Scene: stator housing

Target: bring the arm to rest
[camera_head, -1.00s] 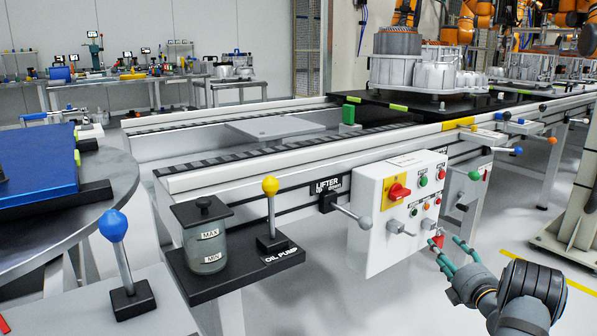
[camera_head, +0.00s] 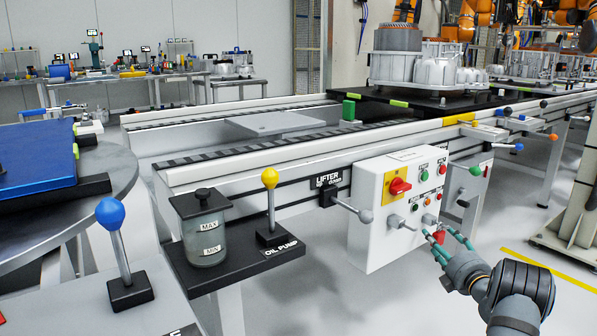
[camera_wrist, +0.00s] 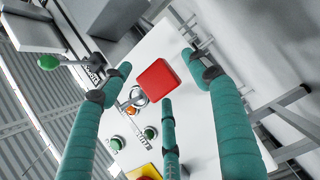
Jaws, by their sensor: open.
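My gripper (camera_head: 450,243) is at the lower right corner of the white control panel (camera_head: 375,243). Its teal fingers are spread open. A red square-faced part (camera_head: 438,236) on the panel sits by the fingertips. In the wrist view the red part (camera_wrist: 158,80) shows between the three spread fingers, with a metal ring beside it. I cannot tell whether any finger touches it. My dark, ribbed forearm shows at lower right in the head view.
Open floor (camera_head: 420,300) lies below the panel.

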